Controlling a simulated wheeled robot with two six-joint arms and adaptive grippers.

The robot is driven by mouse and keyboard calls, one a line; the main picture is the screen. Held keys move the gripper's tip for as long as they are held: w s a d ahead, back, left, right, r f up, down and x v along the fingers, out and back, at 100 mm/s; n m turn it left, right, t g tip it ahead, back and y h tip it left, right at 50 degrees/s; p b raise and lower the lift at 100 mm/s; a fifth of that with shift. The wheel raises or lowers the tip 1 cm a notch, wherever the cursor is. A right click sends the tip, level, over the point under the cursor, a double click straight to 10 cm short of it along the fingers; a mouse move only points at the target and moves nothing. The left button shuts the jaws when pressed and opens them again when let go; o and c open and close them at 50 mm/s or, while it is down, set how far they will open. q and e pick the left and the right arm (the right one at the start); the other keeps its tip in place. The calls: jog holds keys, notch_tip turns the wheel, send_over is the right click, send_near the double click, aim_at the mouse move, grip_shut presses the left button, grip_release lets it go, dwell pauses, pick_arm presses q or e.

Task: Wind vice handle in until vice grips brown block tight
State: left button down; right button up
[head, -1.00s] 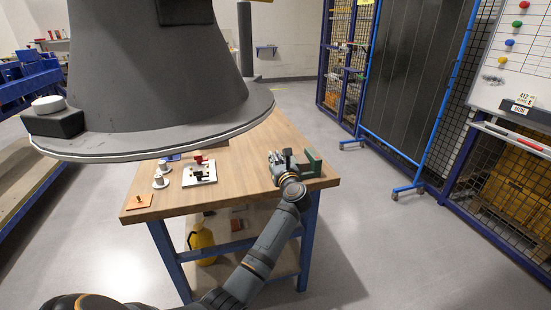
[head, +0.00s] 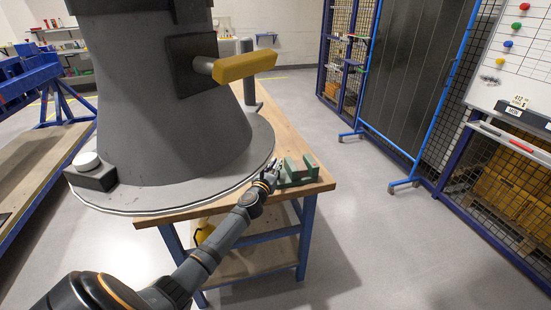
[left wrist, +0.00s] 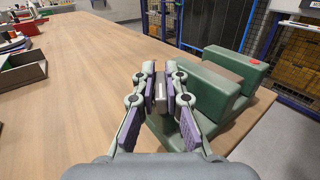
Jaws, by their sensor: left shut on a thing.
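The green vice (head: 297,178) sits at the right front corner of the wooden table. In the left wrist view its green body (left wrist: 190,85) shows large, with jaw blocks and a small red spot (left wrist: 256,61) on the far block. My left gripper (head: 270,172) is beside the vice, on its left in the head view. In the left wrist view its fingers (left wrist: 160,92) are shut on a small grey metal piece, apparently the vice handle, mostly hidden between them. My right gripper is not in view.
A large grey cone-shaped body (head: 170,120) with a round flange and a yellow grip (head: 245,67) hides much of the table (head: 287,130). A dark open tray (left wrist: 22,72) stands at the left in the left wrist view. Floor right of the table is clear.

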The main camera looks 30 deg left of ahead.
pick_arm(q)
jog(key=shift+r+m+h, duration=0.1)
jog(key=shift+m+h, duration=0.5)
jog(key=shift+h, duration=0.3)
jog(key=shift+m+h, duration=0.6)
jog(key=shift+h, duration=0.3)
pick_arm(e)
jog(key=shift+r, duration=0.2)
pick_arm(q)
jog(key=shift+h, duration=0.4)
jog(key=c, duration=1.4)
grip_release()
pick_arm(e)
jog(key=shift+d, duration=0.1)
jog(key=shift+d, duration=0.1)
pick_arm(q)
jog(key=shift+d+y, duration=0.1)
jog(key=shift+y, duration=0.4)
